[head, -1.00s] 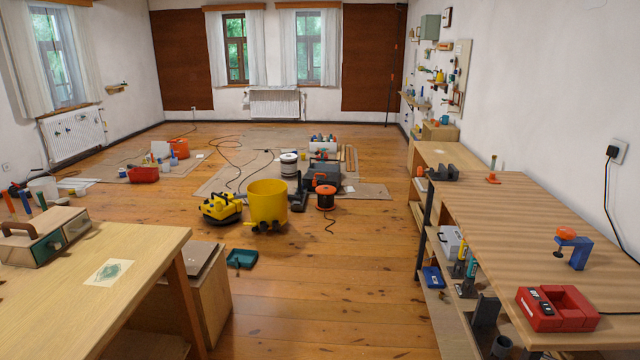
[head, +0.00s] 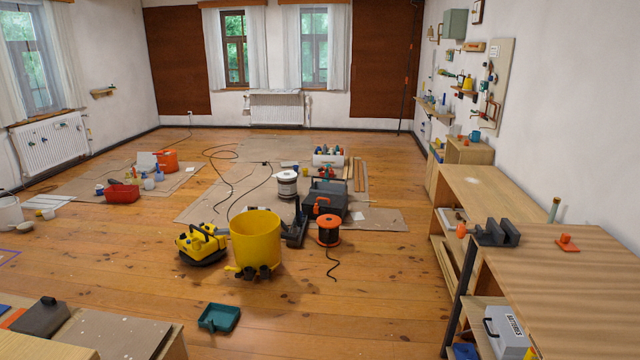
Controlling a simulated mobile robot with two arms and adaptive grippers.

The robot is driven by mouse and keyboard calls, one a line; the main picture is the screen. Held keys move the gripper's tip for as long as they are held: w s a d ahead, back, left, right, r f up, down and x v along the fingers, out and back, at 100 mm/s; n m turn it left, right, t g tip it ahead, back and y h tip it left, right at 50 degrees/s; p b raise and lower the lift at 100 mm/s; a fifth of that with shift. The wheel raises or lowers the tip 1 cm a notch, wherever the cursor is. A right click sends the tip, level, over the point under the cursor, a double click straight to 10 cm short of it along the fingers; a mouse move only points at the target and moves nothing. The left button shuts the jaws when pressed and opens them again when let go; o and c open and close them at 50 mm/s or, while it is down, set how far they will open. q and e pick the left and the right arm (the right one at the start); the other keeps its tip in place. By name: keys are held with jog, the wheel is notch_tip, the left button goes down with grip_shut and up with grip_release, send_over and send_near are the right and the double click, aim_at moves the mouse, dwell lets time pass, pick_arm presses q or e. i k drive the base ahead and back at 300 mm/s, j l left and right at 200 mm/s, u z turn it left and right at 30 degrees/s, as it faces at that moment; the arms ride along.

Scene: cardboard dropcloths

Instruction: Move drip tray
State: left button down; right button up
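A shallow teal tray (head: 218,317), which looks like the drip tray, lies on the wooden floor at the bottom of the head view, left of centre. It appears empty and rests in front of the large yellow bucket (head: 256,243), apart from it. A red tray-like container (head: 122,193) sits on the cardboard at the left. Neither of my grippers is in view.
A yellow machine (head: 202,243), a dark toolbox (head: 324,201) and an orange cable reel (head: 328,230) stand near the bucket. Low furniture (head: 115,332) fills the bottom left. A long workbench (head: 560,272) lines the right. The floor between is largely clear.

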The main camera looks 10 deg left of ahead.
aim_at(217, 317)
jog(key=i+u, duration=0.1)
jog(key=i, duration=0.55)
jog(key=i+u, duration=0.15)
jog(key=i, duration=0.5)
jog(key=i+l+u, duration=0.1)
jog(key=i, duration=0.55)
jog(key=i+u, duration=0.25)
jog(key=i, duration=0.25)
jog(key=i+u, duration=0.25)
jog(key=i, duration=0.25)
jog(key=i+l+u, duration=0.25)
jog(key=i, duration=0.2)
jog(key=i+l+u, duration=0.25)
jog(key=i, duration=0.25)
